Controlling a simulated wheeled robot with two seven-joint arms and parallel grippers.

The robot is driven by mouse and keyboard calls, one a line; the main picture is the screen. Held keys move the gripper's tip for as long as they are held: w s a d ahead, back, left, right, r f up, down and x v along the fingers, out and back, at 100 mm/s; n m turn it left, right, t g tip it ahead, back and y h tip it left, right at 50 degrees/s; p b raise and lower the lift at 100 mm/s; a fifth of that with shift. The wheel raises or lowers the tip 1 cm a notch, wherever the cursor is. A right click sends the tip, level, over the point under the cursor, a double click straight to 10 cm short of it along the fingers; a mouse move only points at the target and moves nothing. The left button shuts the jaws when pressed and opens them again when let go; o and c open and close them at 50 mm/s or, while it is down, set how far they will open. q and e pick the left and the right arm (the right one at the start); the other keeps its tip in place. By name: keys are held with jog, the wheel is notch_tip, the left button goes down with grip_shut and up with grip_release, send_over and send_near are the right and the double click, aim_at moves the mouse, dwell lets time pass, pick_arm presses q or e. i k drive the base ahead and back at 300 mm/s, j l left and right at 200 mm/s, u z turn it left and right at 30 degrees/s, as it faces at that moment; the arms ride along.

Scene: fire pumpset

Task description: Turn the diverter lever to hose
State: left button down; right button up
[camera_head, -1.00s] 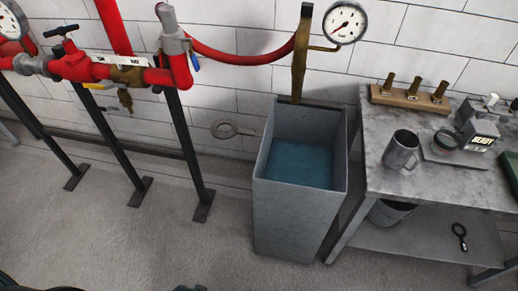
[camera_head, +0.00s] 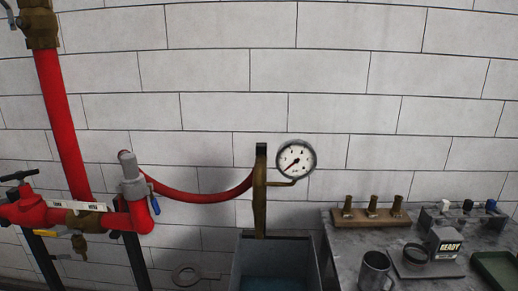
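Red pipework with a white label plate (camera_head: 76,207) and a brass valve body (camera_head: 86,219) is at the lower left of the head view. The plate's lettering is too small to read surely. A blue lever (camera_head: 152,209) hangs tilted beside the grey fitting (camera_head: 132,182) where the red hose (camera_head: 200,196) starts. A small brass valve (camera_head: 79,244) with a yellowish handle hangs below the pipe. I cannot tell for sure which handle is the diverter lever. Neither of my grippers is in view.
The hose runs to an upright brass pipe (camera_head: 260,205) with a round gauge (camera_head: 295,160), above a grey tank (camera_head: 245,262) of water. A bench (camera_head: 345,245) at right holds brass nozzles (camera_head: 372,207), a mug (camera_head: 374,272) and a device reading READY (camera_head: 445,243).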

aim_at(54, 234)
jog(key=u, duration=1.4)
